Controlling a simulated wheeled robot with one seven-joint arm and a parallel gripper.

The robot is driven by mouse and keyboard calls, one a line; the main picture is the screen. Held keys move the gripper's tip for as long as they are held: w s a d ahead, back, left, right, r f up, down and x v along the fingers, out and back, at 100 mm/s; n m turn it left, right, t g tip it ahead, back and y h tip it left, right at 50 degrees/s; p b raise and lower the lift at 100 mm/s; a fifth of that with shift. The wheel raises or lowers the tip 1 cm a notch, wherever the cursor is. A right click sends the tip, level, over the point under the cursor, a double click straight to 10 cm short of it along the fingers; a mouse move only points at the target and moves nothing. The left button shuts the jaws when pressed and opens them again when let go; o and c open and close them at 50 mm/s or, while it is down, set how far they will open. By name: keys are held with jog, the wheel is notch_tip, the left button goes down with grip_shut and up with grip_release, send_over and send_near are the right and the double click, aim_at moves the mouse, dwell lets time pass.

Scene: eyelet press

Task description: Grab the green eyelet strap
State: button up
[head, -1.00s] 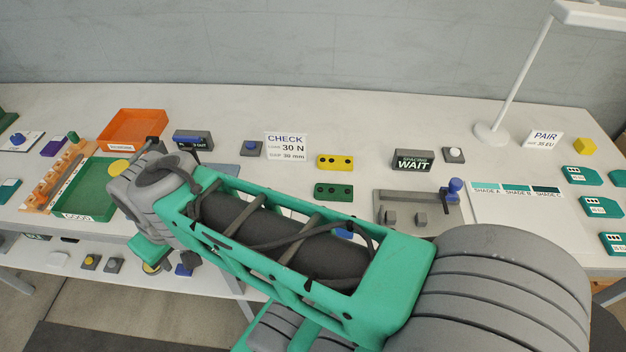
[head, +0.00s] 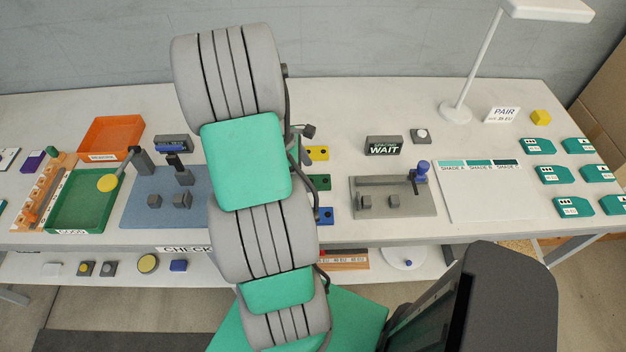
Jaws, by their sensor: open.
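The green eyelet strap (head: 321,183) lies on the table just right of my arm, with its left part hidden behind the arm. A yellow strap (head: 318,153) lies behind it and a blue strap (head: 325,216) in front of it, both also partly covered. My arm rises across the middle of the view. A small dark part of it shows beside the yellow strap. My gripper's fingers are hidden behind the arm, so their distance from the green strap does not show.
Right of the straps stand a grey fixture (head: 421,207) with a blue knob and a WAIT sign (head: 384,146). Left of my arm are a blue press plate (head: 137,208), a green tray (head: 62,225) and an orange tray (head: 85,143). The table is clear between the straps and grey fixture.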

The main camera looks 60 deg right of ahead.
aim_at(313, 183)
jog(key=x, duration=0.3)
jog(key=shift+a, duration=0.1)
jog(key=c, duration=1.4)
